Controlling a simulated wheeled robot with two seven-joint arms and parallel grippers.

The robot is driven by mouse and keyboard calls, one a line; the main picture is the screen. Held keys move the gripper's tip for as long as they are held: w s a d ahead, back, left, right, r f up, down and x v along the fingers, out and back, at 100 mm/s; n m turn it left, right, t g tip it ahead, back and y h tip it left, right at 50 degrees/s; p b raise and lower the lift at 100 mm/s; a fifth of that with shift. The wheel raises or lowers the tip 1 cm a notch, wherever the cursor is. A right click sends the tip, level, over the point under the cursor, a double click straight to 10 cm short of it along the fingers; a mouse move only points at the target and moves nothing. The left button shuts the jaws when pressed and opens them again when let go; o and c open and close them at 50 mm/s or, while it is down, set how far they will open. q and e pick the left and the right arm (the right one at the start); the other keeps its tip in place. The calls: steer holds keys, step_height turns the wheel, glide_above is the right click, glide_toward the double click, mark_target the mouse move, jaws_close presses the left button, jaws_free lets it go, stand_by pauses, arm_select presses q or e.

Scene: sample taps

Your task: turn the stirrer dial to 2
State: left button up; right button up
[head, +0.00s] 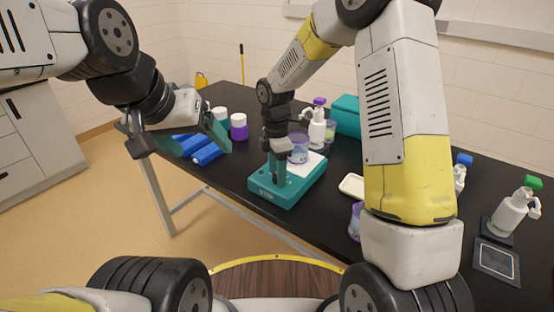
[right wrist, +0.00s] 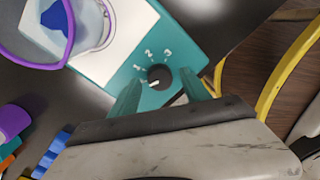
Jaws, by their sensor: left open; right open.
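The teal stirrer (head: 265,192) stands on the black bench with a white top plate. A clear beaker with a purple rim (head: 299,153) is on the plate; it also shows in the right wrist view (right wrist: 92,28). The black stirrer dial (right wrist: 160,72) is on the teal face, with 1, 2 and 3 printed around it. Its white pointer mark faces the lower left, below the 1. My right gripper (right wrist: 161,78) is open, its teal fingers on either side of the dial; contact cannot be told. My left gripper (head: 186,150) is open and empty, left of the stirrer.
A white dish (head: 351,186) lies to the right. A green-capped bottle (head: 511,212) stands far right.

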jaws_close()
steer(key=shift+m, duration=0.3)
steer(key=m, duration=0.3)
steer(key=shift+m, duration=0.3)
steer(key=m, duration=0.4)
steer(key=shift+w+m, duration=0.1)
steer(key=shift+m, duration=0.2)
steer(key=m, duration=0.4)
steer(key=shift+d+y, duration=0.1)
steer(key=shift+y, duration=0.2)
steer(key=shift+m, duration=2.4)
